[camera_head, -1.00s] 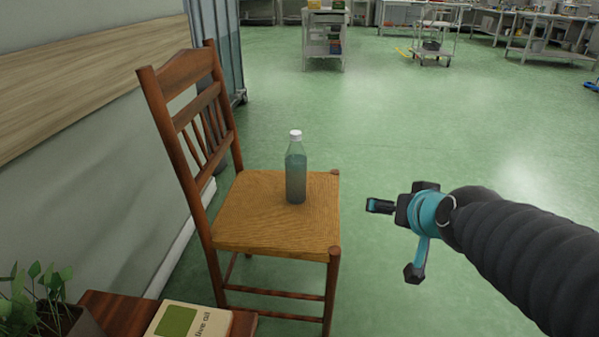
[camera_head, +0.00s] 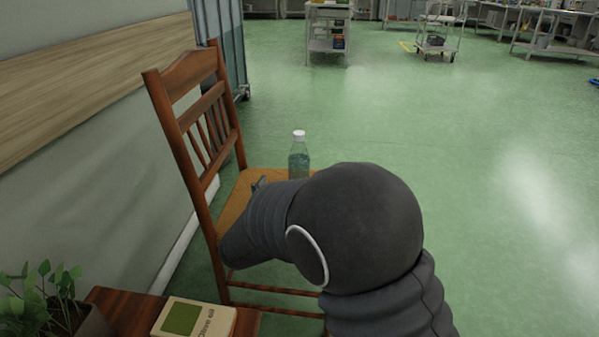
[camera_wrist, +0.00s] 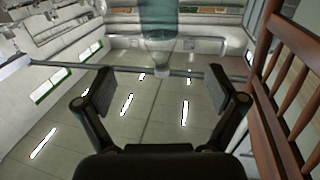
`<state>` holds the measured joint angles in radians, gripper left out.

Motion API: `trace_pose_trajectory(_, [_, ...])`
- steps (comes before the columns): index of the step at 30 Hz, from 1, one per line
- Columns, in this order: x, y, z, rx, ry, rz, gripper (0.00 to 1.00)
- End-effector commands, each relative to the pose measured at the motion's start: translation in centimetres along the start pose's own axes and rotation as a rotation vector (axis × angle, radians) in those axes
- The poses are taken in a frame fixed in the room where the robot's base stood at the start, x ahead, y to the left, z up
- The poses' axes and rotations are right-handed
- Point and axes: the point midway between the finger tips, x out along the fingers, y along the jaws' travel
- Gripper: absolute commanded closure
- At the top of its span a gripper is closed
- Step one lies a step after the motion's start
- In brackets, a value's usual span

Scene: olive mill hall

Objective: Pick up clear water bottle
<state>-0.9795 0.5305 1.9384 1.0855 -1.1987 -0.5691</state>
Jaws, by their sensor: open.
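The clear water bottle (camera_head: 299,155) with a white cap stands upright on the woven seat of a wooden chair (camera_head: 238,200). My arm hides its lower part in the head view. In the wrist view, which is upside down, the bottle (camera_wrist: 158,25) hangs cap-down at the top centre. My gripper (camera_wrist: 163,88) is open and empty there, its two fingers spread to either side of the bottle's line. The bottle appears ahead of the fingertips, not touching them. In the head view the gripper is mostly hidden behind my arm, left of the bottle.
The chair's slatted back (camera_head: 190,75) rises at the left, near a wall. A small wooden table (camera_head: 122,308) with a book (camera_head: 195,318) and a potted plant (camera_head: 45,300) is at the front left.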

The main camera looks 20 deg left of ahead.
Motion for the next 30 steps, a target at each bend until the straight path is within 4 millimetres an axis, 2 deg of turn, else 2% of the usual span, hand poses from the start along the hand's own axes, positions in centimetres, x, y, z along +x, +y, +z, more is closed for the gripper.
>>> trace_pose_trajectory(2, [-0.2,-0.3,0.3,-0.010,0.010,0.011,0.06])
trace_pose_trajectory(5, [0.7,-0.3,0.4,-0.012,0.015,0.019,0.06])
trace_pose_trajectory(15, [6.5,-0.2,0.3,-0.011,0.015,0.018,0.06])
trace_pose_trajectory(25, [8.9,-0.1,0.4,-0.011,0.014,0.016,0.06])
trace_pose_trajectory(30, [11.4,0.0,0.5,-0.010,0.014,0.018,0.06])
